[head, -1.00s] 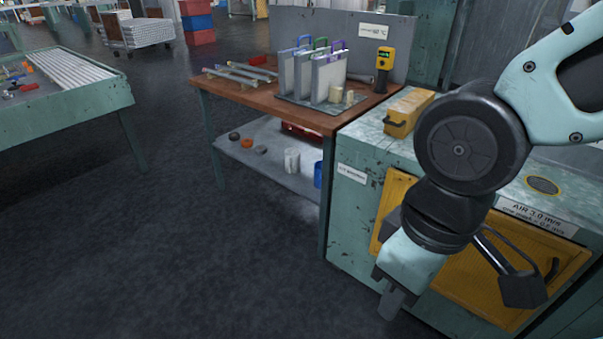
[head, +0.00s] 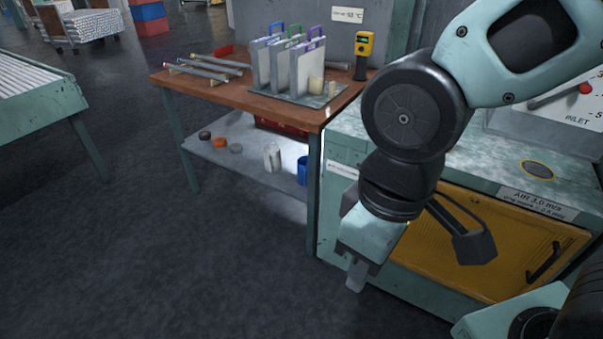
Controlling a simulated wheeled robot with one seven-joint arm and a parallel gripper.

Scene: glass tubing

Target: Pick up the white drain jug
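A white jug-like vessel (head: 272,158) stands upright on the lower shelf (head: 225,151) of the wooden-topped workbench, near the shelf's right part. It is small in view and its handle cannot be made out. A blue container (head: 302,171) stands to its right, partly behind the bench's front leg. My gripper (head: 356,284) points down in front of the green cabinet, to the right of and apart from the jug. Its fingers show nearly edge-on, so their opening is unclear. Nothing visible hangs from it.
Small dark and orange pieces (head: 219,143) lie left on the shelf, and a red crate (head: 282,125) is at its back. The benchtop (head: 262,103) overhangs the shelf. The cabinet's yellow door (head: 490,245) is at right. Open floor (head: 190,260) lies in front.

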